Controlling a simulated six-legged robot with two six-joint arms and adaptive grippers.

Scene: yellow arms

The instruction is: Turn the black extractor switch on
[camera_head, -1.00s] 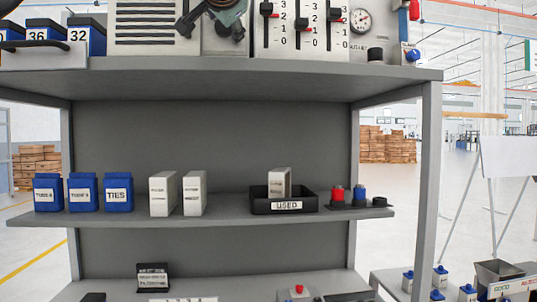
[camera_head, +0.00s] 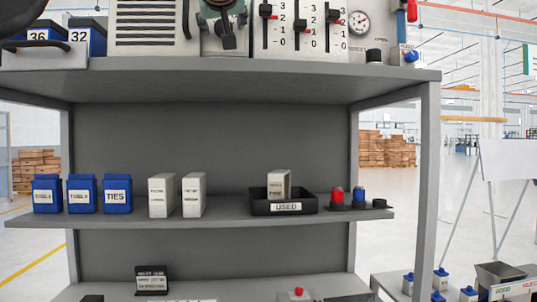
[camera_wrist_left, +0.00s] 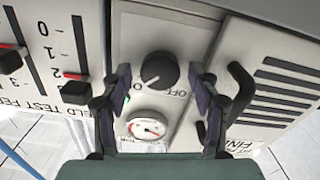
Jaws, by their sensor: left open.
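The black extractor switch (camera_wrist_left: 158,70) is a round knob on a pale panel (camera_wrist_left: 130,35) in the left wrist view. A pale mark shows on its lower left edge, with OFF lettering beneath it. My left gripper (camera_wrist_left: 155,88) is open, its fingers on either side of the knob with gaps. I cannot tell how far the fingertips are from the panel. In the head view, greenish and dark parts of my left gripper (camera_head: 225,15) appear before the same panel at the top edge. The right gripper is out of view.
A round gauge (camera_wrist_left: 147,127) and small green light sit near the knob. A slatted filter panel (camera_wrist_left: 275,85) with a black handle (camera_wrist_left: 240,90) stands on one side, sliders (camera_wrist_left: 75,90) on the other. Below, a grey shelf (camera_head: 230,215) holds blue boxes and a USED tray (camera_head: 284,208).

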